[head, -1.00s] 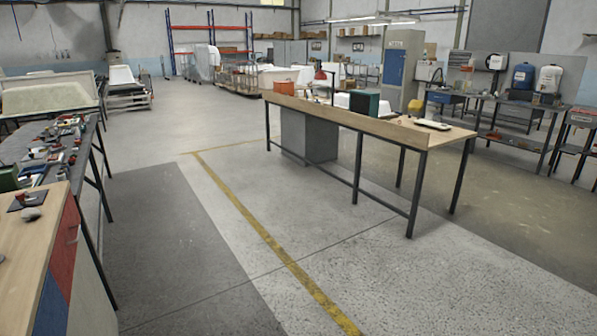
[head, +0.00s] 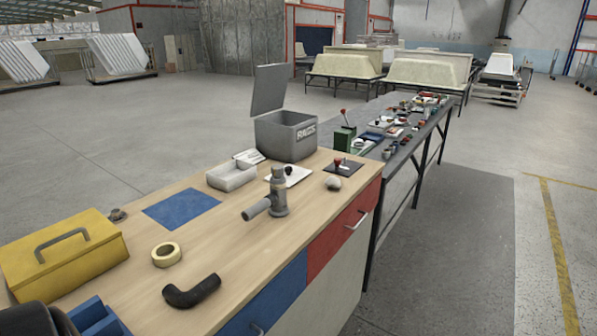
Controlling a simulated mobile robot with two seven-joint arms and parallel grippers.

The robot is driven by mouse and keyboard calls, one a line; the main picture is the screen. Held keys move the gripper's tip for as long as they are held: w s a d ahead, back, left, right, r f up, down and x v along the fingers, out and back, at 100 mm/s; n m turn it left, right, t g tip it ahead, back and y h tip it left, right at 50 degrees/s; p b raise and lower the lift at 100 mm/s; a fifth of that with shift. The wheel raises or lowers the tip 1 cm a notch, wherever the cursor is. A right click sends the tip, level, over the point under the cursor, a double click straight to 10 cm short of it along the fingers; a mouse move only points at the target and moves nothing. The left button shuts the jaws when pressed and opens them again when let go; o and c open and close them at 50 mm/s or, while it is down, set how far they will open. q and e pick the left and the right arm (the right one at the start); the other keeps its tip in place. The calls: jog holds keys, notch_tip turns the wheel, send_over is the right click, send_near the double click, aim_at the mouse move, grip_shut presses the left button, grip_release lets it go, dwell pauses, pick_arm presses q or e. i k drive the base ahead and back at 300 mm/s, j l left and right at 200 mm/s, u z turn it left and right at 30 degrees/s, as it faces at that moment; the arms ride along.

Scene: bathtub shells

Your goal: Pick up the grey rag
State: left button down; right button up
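A small crumpled light-grey lump (head: 333,183), which looks like a rag, lies on the wooden bench top near its right edge. A smaller dark grey lump (head: 117,214) lies by the yellow toolbox; I cannot tell what it is. A grey box marked RAGS (head: 287,136) stands at the far end of the bench with its lid raised; its contents are hidden.
The wooden workbench (head: 222,258) also holds a yellow toolbox (head: 62,258), a tape roll (head: 166,255), a black bent pipe (head: 192,291), a grey fitting (head: 271,197) and a white tray (head: 232,176). A cluttered dark table (head: 399,158) adjoins it. Floor to the right is clear.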

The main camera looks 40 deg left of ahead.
aim_at(332, 181)
jog(key=i+u, duration=0.5)
jog(key=i+l+u, duration=0.25)
jog(key=i+u, duration=0.25)
jog(key=i+l+u, duration=0.3)
jog(key=u, duration=0.2)
jog(key=l, duration=0.1)
